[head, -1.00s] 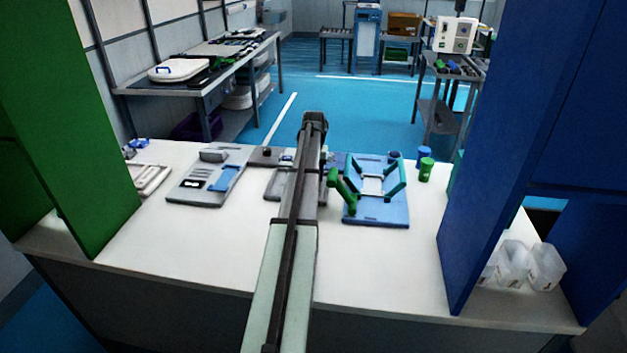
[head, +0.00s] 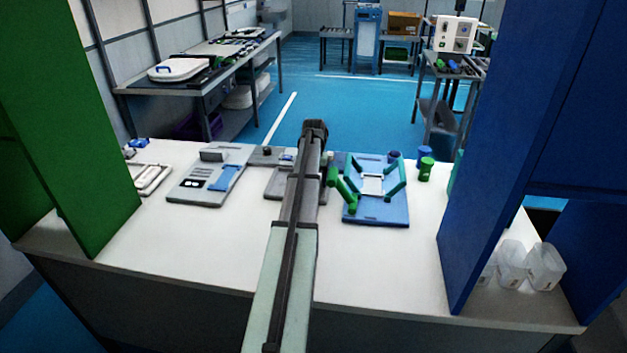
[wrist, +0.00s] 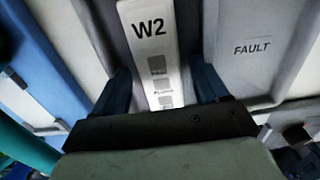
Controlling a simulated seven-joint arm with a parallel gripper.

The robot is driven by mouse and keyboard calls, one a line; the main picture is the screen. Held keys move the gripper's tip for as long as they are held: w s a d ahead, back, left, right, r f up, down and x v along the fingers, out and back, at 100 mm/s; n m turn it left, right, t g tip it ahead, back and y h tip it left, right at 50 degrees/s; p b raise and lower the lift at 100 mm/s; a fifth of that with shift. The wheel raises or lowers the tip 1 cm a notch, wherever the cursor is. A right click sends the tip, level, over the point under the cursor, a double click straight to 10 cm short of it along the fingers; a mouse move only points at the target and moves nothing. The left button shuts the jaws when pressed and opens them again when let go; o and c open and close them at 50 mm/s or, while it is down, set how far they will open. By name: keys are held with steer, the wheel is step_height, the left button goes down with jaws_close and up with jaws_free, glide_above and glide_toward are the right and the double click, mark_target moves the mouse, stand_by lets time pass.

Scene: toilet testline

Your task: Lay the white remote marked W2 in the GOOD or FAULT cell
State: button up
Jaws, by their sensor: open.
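The white remote marked W2 (wrist: 150,45) lies lengthwise at the centre of the wrist view, its lower part running under my gripper. My gripper (wrist: 163,84) is open, with one dark finger on each side of the remote and a gap visible at the sides. The cell labelled FAULT (wrist: 252,75) is a grey recess to the right of the remote in the wrist view, and its visible part is empty. The GOOD label is not visible. In the head view my arm hides the remote and fingers; part of the grey tray (head: 277,188) shows beside it.
A blue fixture (head: 376,213) with green and teal clamps stands right of my arm. A grey panel (head: 190,192) with a blue part lies left. Green (head: 75,130) and blue (head: 500,150) walls flank the white bench (head: 200,260), whose front is clear.

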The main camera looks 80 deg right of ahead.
steer(key=shift+r, duration=0.1)
step_height(320, 180, up, 12)
stand_by(0.6)
steer(key=shift+w, duration=0.1)
